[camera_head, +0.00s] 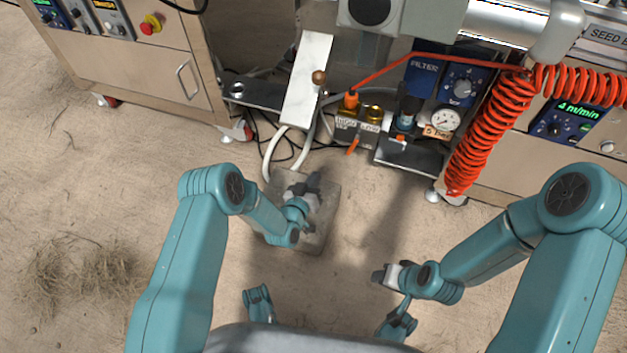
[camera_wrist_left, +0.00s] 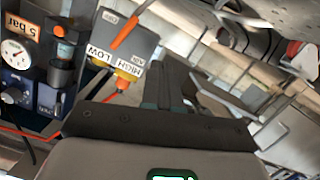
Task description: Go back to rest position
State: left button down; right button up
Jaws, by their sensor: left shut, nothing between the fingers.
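My left gripper (camera_head: 314,182) is dark and small in the head view, above a grey square plate on the floor and in front of the machine. It is shut with nothing between its fingers. In the left wrist view its dark fingers (camera_wrist_left: 168,88) stand close together at the middle. My right gripper (camera_head: 377,277) hangs over bare floor at the lower right of centre, pointing left. Its fingers are too small to tell whether they are open or shut. No object shows in either gripper.
The grey plate (camera_head: 327,220) lies on the floor below my left gripper. A valve block (camera_head: 357,132), a pressure gauge (camera_head: 446,120) and a coiled red hose (camera_head: 486,130) are on the machine ahead. A cabinet (camera_head: 150,70) stands at upper left. The floor at left is open.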

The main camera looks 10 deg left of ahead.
dwell(0.4)
